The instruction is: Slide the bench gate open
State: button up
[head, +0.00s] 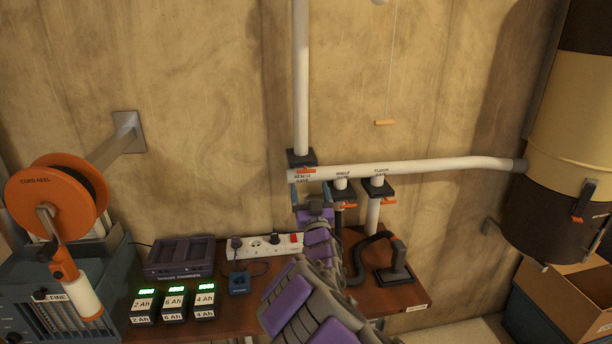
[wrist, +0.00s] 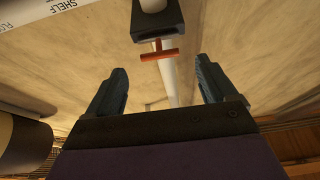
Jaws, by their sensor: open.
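The bench gate (head: 301,157) is a dark block on the vertical white pipe, just above the label "BENCH GATE". Its orange handle (head: 306,171) sticks out at the front. In the wrist view a dark gate block (wrist: 158,24) with an orange-red T-shaped handle (wrist: 158,54) appears; it looks like the bench gate, seen turned over. My gripper (head: 311,192) is just below the handle in the head view. In the wrist view my gripper (wrist: 159,75) is open and empty, its two blue-grey fingers either side of the handle's line. The handle appears just beyond the fingertips, not touched.
The shelf gate (head: 343,188) and floor gate (head: 380,188) sit close to the right, under the horizontal pipe (head: 430,167). Chargers (head: 180,256), batteries and a power strip (head: 265,246) crowd the bench below. A cord reel (head: 52,203) stands left. The wall above is mostly clear.

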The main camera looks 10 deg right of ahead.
aim_at(306, 170)
jog(key=shift+b+x, duration=0.6)
jog(key=shift+x, duration=2.9)
